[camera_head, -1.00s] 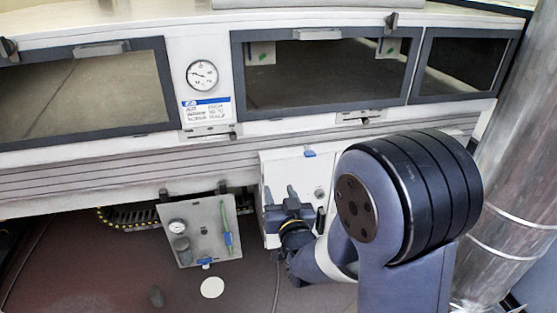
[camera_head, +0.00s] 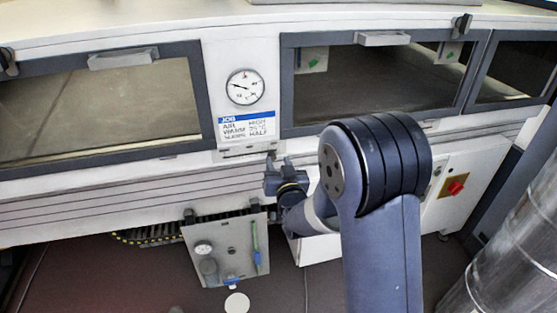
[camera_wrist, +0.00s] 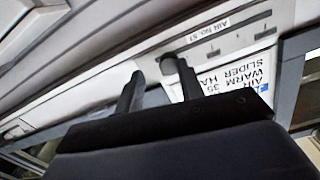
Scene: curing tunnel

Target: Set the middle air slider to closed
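The middle air slider (camera_head: 250,149) is a narrow strip on the white panel under the job card, between two windows. Its label strip (camera_wrist: 208,25) shows in the wrist view, with small dark marks along the strip. A dark knob-like piece (camera_wrist: 190,40) shows close to the tip of one finger; I cannot tell whether they touch. My gripper (camera_head: 280,160) is raised just below and right of the strip in the head view. Its two fingers (camera_wrist: 152,72) stand apart with a gap and nothing visible between them. The slider's exact setting is not clear.
Windows (camera_head: 100,105) flank the panel. A grey plate (camera_head: 225,250) hangs below. A white box with a red switch (camera_head: 455,187) stands right of my arm.

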